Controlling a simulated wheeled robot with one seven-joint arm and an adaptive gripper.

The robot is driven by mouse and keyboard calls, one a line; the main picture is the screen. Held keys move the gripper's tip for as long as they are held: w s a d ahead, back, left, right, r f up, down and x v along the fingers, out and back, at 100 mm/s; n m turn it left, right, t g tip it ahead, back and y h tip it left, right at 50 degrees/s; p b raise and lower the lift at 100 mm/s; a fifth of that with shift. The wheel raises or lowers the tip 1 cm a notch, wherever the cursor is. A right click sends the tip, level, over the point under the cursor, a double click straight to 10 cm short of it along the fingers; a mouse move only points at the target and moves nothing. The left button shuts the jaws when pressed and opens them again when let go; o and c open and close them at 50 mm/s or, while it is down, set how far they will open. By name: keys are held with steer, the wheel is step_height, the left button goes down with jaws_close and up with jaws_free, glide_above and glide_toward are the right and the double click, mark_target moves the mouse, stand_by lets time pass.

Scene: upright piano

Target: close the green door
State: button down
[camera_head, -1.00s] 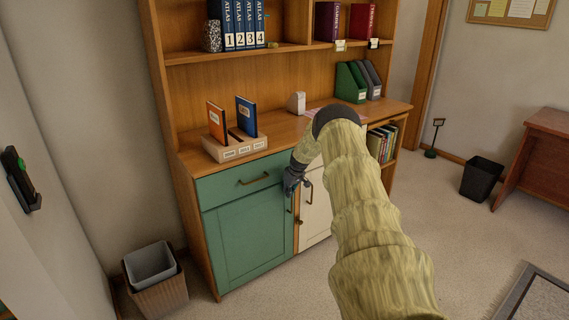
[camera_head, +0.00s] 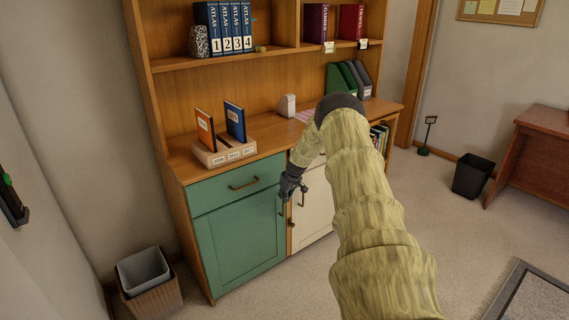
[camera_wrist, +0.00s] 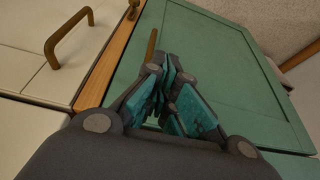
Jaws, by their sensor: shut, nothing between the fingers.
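The green door (camera_head: 240,239) is the lower left front of the wooden cabinet, under a green drawer. It looks flush with the cabinet front in the head view. In the wrist view the green door (camera_wrist: 225,70) fills the middle and right, with its brown handle (camera_wrist: 151,46) just beyond my fingers. My gripper (camera_head: 288,190) is near the upper right corner of the door; it also shows in the wrist view (camera_wrist: 168,75). Its fingers are shut with nothing between them. Whether they touch the door cannot be told.
A white door (camera_head: 314,208) with a brown handle stands right of the green door. A green drawer (camera_head: 225,187) is above. A waste bin (camera_head: 145,275) stands on the floor left of the cabinet. The carpet in front is clear.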

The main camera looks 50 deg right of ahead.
steer(key=v, duration=0.9)
steer(key=shift+s+a+p, duration=0.2)
steer(key=shift+a+p, duration=0.15)
steer(key=shift+p, duration=0.05)
steer(key=shift+f, duration=0.1)
